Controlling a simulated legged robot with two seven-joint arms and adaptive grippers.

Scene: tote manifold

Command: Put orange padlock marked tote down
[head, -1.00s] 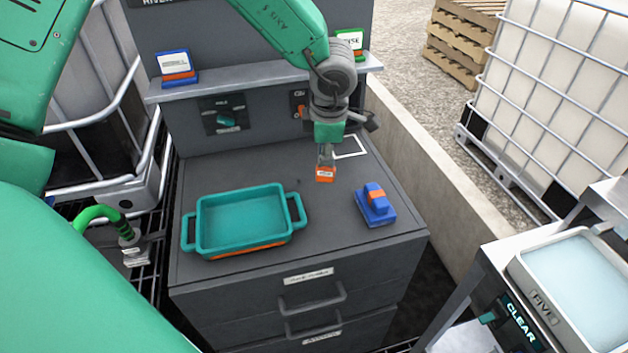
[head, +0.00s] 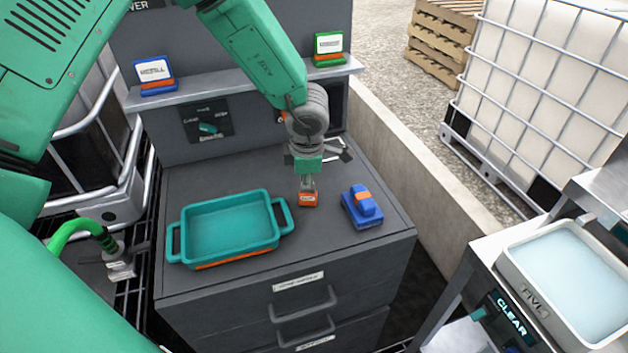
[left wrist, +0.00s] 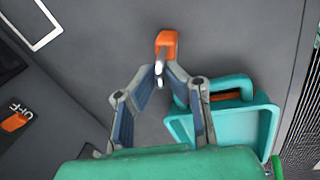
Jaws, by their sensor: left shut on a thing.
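The orange padlock (head: 308,199) hangs under my left gripper (head: 307,184), which is shut on its metal shackle. Its orange body carries a pale label. It is between the teal tote's right handle and a blue block, low over the dark cabinet top (head: 240,178); I cannot tell whether it touches the top. In the left wrist view the padlock (left wrist: 166,43) shows beyond the closed fingertips (left wrist: 158,76), with the teal tote (left wrist: 268,125) to the right. In the head view the tote (head: 186,258) stands left of the padlock. My right gripper is not in view.
The blue block (head: 364,206) with an orange band sits close right of the padlock. A white outline (left wrist: 38,42) marks the top farther back. Sign stands (head: 155,75) rest on the rear shelf. A low wall (head: 400,150) runs along the right.

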